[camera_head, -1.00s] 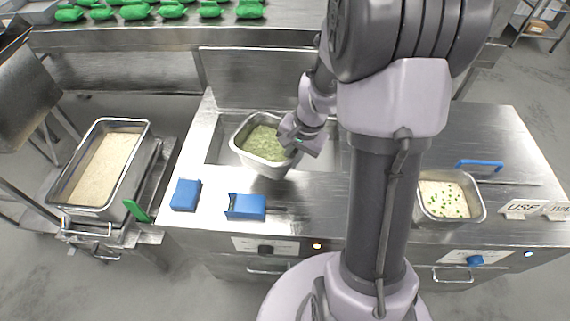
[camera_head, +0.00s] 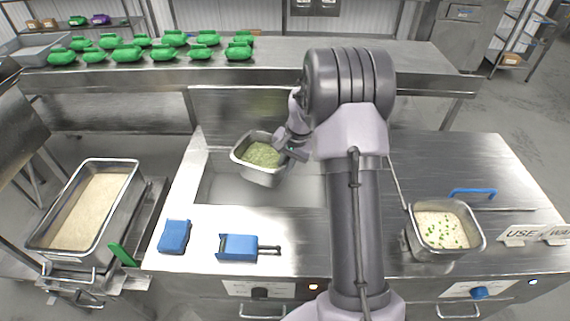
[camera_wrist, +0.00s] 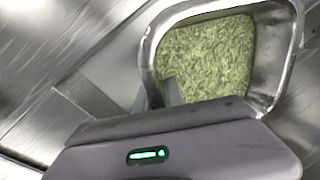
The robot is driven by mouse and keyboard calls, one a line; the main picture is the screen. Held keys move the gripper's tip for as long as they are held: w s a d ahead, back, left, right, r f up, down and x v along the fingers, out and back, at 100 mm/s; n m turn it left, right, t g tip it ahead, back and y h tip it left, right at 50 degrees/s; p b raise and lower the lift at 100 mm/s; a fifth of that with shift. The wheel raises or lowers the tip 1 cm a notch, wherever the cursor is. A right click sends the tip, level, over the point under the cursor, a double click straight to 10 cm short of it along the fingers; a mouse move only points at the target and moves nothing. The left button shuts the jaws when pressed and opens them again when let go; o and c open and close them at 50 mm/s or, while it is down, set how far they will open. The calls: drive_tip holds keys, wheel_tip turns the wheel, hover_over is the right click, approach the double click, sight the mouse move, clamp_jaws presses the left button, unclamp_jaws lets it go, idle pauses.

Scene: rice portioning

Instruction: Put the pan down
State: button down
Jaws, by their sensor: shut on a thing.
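The pan (camera_head: 262,172) is a small steel pan filled with green-tinted rice. My gripper (camera_head: 290,153) is shut on its right rim, and the pan hangs over the recessed well (camera_head: 225,187) in the steel counter, slightly tilted. In the wrist view, the pan's rim (camera_wrist: 150,45) and the green rice fill the upper right, and my gripper (camera_wrist: 172,95) covers the near edge of the rim. The fingertips are mostly hidden there. I cannot tell whether the pan's underside touches anything.
A second pan of white rice with green bits (camera_head: 443,231) sits at the right of the counter. A large rice tray (camera_head: 88,215) stands left. Green packs (camera_head: 127,53) line the back shelf.

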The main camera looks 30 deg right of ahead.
drive_tip(key=s+b+x, duration=0.1)
drive_tip(key=x, duration=0.3)
drive_tip(key=d+b+x, duration=0.1)
drive_tip(key=b+x, duration=0.1)
drive_tip(key=x, duration=0.3)
drive_tip(key=s+b+x, duration=0.1)
drive_tip(key=x, duration=0.3)
drive_tip(key=shift+s+d+f+b, duration=0.1)
drive_tip(key=shift+d+f+b, duration=0.1)
drive_tip(key=shift+f, duration=0.15)
drive_tip(key=shift+s+d+f+b, duration=0.1)
drive_tip(key=shift+d+f+b, duration=0.1)
drive_tip(key=shift+f, duration=0.15)
drive_tip(key=shift+r, duration=0.15)
drive_tip(key=c, duration=1.4)
unclamp_jaws()
drive_tip(key=shift+s+a, duration=0.1)
drive_tip(key=shift+c, duration=0.2)
